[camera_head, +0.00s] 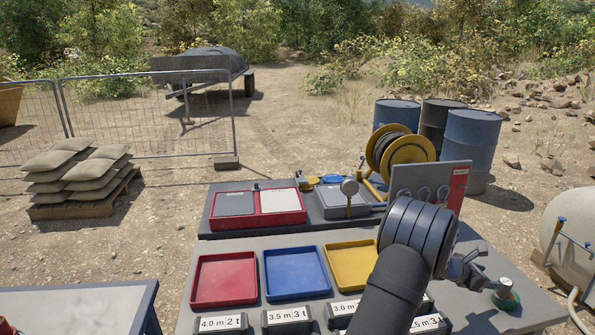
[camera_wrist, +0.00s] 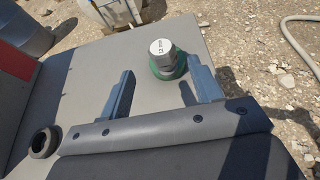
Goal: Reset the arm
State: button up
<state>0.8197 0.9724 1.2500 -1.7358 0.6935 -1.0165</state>
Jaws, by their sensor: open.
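My dark arm reaches in from the bottom right of the head view. My gripper (camera_head: 470,270) is at its end, over the right part of the grey table (camera_head: 256,241). In the wrist view my gripper (camera_wrist: 155,85) has its two fingers spread apart with nothing between them. Just beyond the fingertips, a grey-capped object with a green base (camera_wrist: 162,58) stands on the table. Its green base also shows in the head view (camera_head: 507,298), right of and below my gripper. A dark ring (camera_wrist: 44,141) lies at the left in the wrist view.
Red (camera_head: 224,280), blue (camera_head: 296,272) and yellow (camera_head: 352,265) trays lie empty on the table, with labelled weights (camera_head: 287,318) in front, partly hidden by my arm. Behind stand a red two-pan case (camera_head: 259,222), a yellow reel (camera_head: 408,152) and blue drums (camera_head: 471,145). A white tank (camera_head: 567,225) is at right.

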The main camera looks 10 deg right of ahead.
aim_at(504, 281)
jog(key=x, duration=1.1)
jog(key=shift+d+f, duration=0.15)
jog(key=shift+d, duration=0.1)
jog(key=shift+d+f, duration=0.25)
jog(key=shift+f, duration=0.05)
jog(key=shift+r, duration=1.3)
